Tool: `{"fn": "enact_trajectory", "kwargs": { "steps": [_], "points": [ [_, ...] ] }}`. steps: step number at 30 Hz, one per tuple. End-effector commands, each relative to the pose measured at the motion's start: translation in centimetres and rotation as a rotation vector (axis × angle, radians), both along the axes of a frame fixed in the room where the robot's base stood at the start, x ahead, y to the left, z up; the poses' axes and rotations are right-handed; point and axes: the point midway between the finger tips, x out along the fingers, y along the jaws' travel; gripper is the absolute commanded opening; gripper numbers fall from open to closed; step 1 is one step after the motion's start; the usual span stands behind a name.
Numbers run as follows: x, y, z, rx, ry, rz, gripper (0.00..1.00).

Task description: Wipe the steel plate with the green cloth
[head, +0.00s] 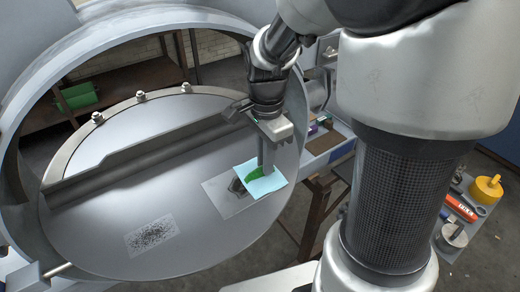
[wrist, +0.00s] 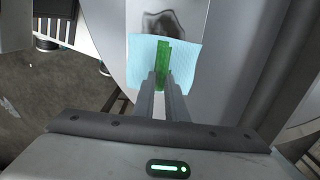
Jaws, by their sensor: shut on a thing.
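My gripper (head: 265,160) is shut on a green piece (head: 252,174) that stands up from a flat light-blue square of cloth (head: 268,187). In the wrist view the green piece (wrist: 163,50) is between the fingertips, with the light-blue cloth (wrist: 188,62) spread around it. The cloth covers the right part of a pale rectangular steel plate (head: 215,189) on the large grey disc. A dark smudge (wrist: 165,22) shows on the plate past the cloth's edge. I cannot tell whether the cloth touches the plate.
The grey disc (head: 110,215) sits inside a thick round housing (head: 22,140). A raised bar (head: 140,158) crosses it. A second pale patch with black specks (head: 150,236) lies at lower left. Bolts line the back rim. A tool tray (head: 465,205) stands at right.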

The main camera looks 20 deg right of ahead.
Motion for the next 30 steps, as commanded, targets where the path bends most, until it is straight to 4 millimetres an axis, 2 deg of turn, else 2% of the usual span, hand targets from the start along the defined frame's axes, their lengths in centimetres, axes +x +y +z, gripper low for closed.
{"fn": "enact_trajectory", "kwargs": {
  "steps": [7,15,23,30],
  "points": [
    [-0.1,0.4,0.0,0.000,0.000,0.002,0.00],
    [-0.8,2.6,0.2,0.000,-0.001,0.004,0.00],
    [-1.1,3.5,0.1,0.000,0.000,0.002,0.00],
    [-1.7,5.3,-0.1,0.000,0.000,0.002,0.00]
  ]
}}
